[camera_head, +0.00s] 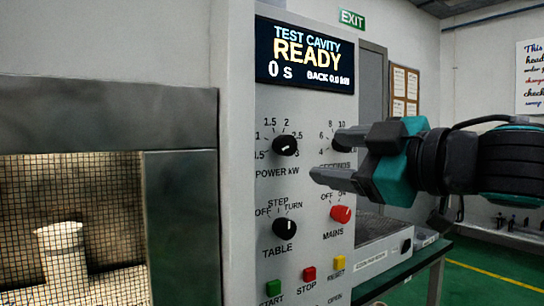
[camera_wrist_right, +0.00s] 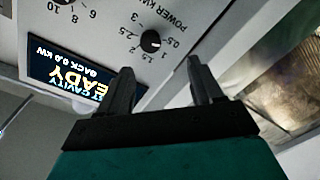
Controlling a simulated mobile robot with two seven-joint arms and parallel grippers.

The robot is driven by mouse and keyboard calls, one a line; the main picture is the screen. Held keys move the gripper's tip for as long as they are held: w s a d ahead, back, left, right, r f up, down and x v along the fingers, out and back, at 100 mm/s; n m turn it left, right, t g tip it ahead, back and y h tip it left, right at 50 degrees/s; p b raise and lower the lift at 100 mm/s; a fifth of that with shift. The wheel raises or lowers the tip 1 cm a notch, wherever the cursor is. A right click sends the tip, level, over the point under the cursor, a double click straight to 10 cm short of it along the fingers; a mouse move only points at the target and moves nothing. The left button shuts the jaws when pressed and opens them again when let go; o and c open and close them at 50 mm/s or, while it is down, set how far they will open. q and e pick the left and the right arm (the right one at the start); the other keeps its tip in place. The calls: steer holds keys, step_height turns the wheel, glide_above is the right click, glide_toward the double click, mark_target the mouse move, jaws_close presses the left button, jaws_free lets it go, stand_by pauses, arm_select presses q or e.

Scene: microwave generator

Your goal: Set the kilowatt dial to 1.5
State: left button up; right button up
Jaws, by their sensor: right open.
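The kilowatt dial, a black round knob (camera_head: 285,146) labelled POWER kW, sits on the grey panel below the display. A white mark shows on it, but I cannot tell surely which number it points at. In the right wrist view the dial (camera_wrist_right: 151,41) lies just beyond the fingertips, roughly between them in line. My right gripper (camera_head: 327,157) is open and empty, right of the dial and apart from it, in front of the seconds dial, which it largely hides. Its two dark fingers also show in the right wrist view (camera_wrist_right: 161,73). My left gripper is not in view.
The display (camera_head: 304,58) reads READY, 0 s. Below the power dial are a black TABLE knob (camera_head: 283,228) and red MAINS knob (camera_head: 340,214), then green, red and yellow buttons. A meshed cavity window (camera_head: 75,230) with a white cup is at left.

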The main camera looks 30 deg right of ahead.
steer(key=s, duration=0.1)
steer(key=p, duration=0.7)
glide_toward(290, 146)
steer(key=w, duration=0.3)
steer(key=shift+w+a+r+m+h+p, duration=0.15)
steer(key=shift+w+a+m+h+p, duration=0.25)
steer(key=shift+w+a+p, duration=0.2)
steer(key=shift+w, duration=0.3)
steer(key=shift+w+p, duration=0.95)
steer(key=shift+w, duration=0.1)
steer(key=shift+w+p, duration=0.3)
steer(key=shift+w, duration=0.45)
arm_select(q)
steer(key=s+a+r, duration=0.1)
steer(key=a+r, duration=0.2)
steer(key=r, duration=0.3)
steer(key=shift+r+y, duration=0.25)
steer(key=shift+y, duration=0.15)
arm_select(e)
steer(key=shift+w+a+f, duration=0.1)
steer(key=shift+w+f, duration=0.1)
steer(key=shift+w, duration=0.35)
